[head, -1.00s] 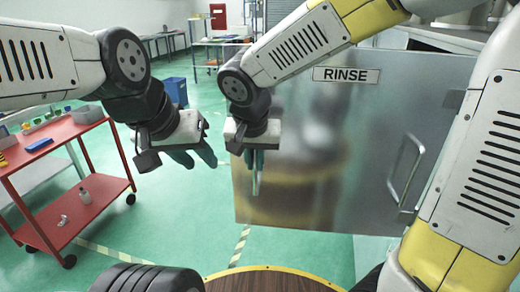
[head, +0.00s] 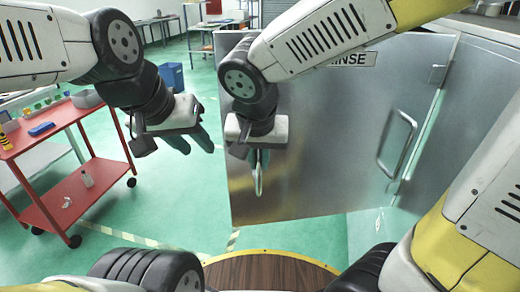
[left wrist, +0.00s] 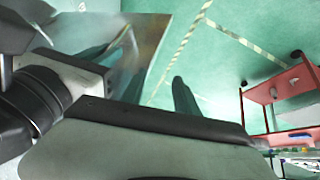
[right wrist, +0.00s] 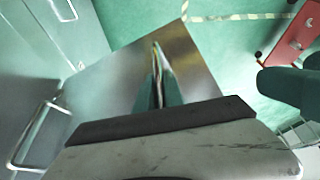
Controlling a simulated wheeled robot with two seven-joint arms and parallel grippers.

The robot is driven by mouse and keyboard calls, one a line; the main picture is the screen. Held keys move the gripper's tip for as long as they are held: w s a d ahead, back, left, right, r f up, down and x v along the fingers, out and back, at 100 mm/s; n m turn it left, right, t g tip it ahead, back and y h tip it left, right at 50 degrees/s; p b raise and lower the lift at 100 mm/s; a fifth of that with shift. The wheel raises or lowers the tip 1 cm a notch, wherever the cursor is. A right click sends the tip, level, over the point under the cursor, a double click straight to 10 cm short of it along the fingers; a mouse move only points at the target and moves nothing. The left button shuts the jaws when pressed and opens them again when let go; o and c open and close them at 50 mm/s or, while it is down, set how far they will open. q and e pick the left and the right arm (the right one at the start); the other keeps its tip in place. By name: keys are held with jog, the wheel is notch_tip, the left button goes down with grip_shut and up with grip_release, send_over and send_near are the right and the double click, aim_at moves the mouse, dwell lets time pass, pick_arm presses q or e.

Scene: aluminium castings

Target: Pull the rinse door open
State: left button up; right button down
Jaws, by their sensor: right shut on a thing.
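The rinse door (head: 310,150) is a large brushed-metal panel with a RINSE label (head: 357,59), partly covered by my right arm. It stands swung out at an angle from the cabinet. My right gripper (head: 258,165) is in front of the door's left part, shut on its upright handle (head: 259,184). In the right wrist view the handle (right wrist: 157,65) rises between the fingers, with the door (right wrist: 105,85) behind. My left gripper (head: 192,142) is open and empty, left of the door's free edge. Its fingers stand apart in the left wrist view (left wrist: 140,80).
Another bar handle (head: 399,143) shows toward the door's right side; I cannot tell which panel carries it. A red cart (head: 60,200) with small items stands at the left. A blue bin (head: 172,76) and benches are behind. Green floor is clear between cart and door.

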jog(key=c, duration=1.5)
grip_release()
jog(key=shift+a, duration=0.1)
jog(key=shift+o, duration=0.2)
jog(key=v, duration=0.8)
jog(key=shift+f, duration=0.1)
